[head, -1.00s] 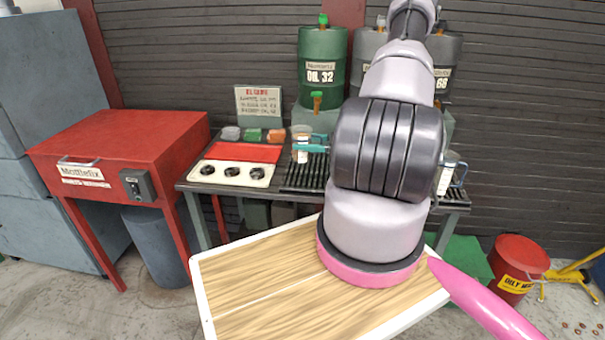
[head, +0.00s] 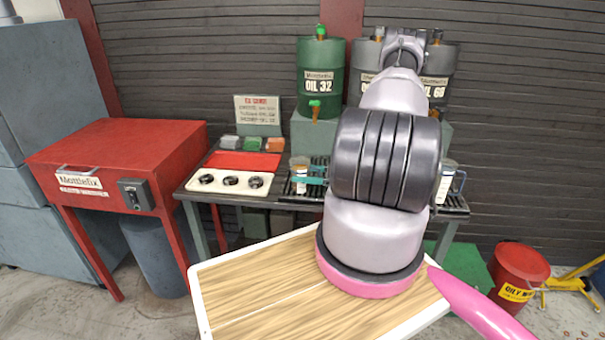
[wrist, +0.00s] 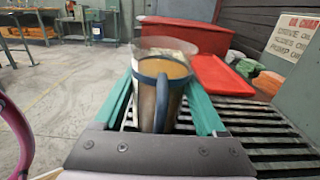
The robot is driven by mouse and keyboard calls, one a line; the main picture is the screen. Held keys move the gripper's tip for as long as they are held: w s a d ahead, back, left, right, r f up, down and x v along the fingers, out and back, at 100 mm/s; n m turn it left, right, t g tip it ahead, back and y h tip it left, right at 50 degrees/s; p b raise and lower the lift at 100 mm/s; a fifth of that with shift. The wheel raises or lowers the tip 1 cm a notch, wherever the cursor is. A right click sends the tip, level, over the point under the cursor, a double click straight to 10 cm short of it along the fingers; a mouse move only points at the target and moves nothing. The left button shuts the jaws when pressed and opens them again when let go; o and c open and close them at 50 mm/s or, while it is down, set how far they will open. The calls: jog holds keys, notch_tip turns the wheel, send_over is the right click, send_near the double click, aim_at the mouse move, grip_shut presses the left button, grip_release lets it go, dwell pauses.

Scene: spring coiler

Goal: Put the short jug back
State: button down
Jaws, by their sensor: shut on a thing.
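The fingers also show in the head view (head: 311,181). I cannot tell whether the jug's base touches the rack. A second jug (head: 447,181) with a blue handle stands at the bench's right end, partly hidden by my arm.
Left of the jug are a white panel with black dials (head: 231,181) and a red tray (head: 243,161). Behind stand a sign (head: 258,112) and a green oil drum (head: 321,80). A red machine (head: 120,150) is at left and a red bin (head: 519,270) at right.

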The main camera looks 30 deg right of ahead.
grip_release()
jog(key=shift+r, duration=0.25)
jog(key=v, duration=1.2)
jog(key=shift+s+a, duration=0.1)
